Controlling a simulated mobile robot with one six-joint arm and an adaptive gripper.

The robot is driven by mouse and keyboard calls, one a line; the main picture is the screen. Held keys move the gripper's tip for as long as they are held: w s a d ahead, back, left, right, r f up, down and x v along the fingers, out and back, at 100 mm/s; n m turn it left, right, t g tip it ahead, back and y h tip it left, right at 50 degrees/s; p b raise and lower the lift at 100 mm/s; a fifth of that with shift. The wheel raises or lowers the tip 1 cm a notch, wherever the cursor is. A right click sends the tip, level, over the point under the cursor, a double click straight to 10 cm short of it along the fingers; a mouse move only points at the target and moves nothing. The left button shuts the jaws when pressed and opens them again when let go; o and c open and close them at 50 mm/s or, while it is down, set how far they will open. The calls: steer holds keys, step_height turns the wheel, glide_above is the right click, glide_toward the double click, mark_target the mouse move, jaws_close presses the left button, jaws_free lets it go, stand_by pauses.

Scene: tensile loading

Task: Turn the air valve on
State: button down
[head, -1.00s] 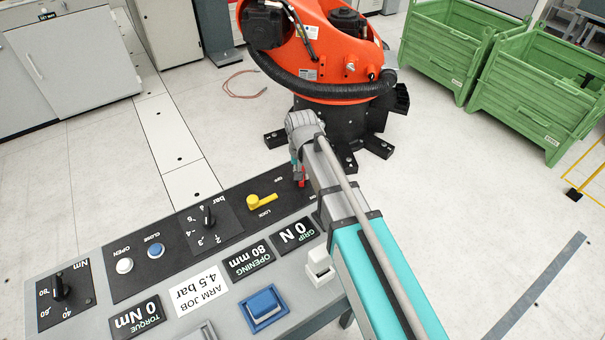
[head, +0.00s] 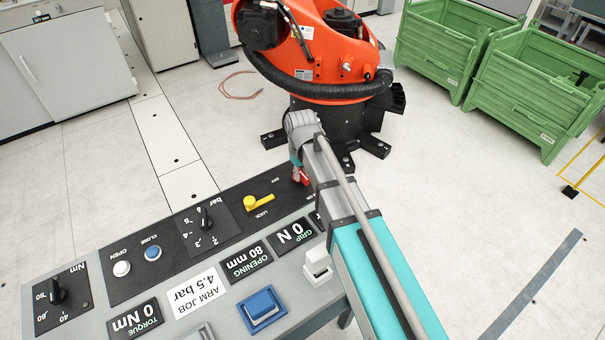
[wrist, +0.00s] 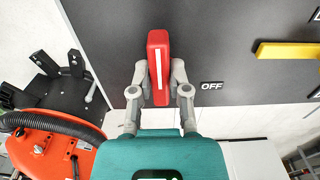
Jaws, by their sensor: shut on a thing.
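The air valve's red handle (head: 304,178) is at the far right end of the dark control panel (head: 128,280) in the head view. In the wrist view the red handle (wrist: 152,45), with a white stripe, points nearly straight up the picture. My gripper (wrist: 159,92) is shut on the handle, one finger on each side. In the head view my gripper (head: 298,170) is partly hidden behind my own arm. An OFF label (wrist: 211,86) lies to the right of the handle in the wrist view. The ON label is partly hidden by my arm in the head view.
A yellow lock lever (head: 258,203) sits left of the valve on the panel. A pressure knob (head: 206,218), buttons and displays lie farther left. A large orange robot (head: 330,75) stands behind the panel. Green crates (head: 540,85) stand at the back right.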

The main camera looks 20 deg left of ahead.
stand_by(0.3)
steer(key=c, duration=0.6)
jaws_free()
steer(key=shift+r, duration=0.1)
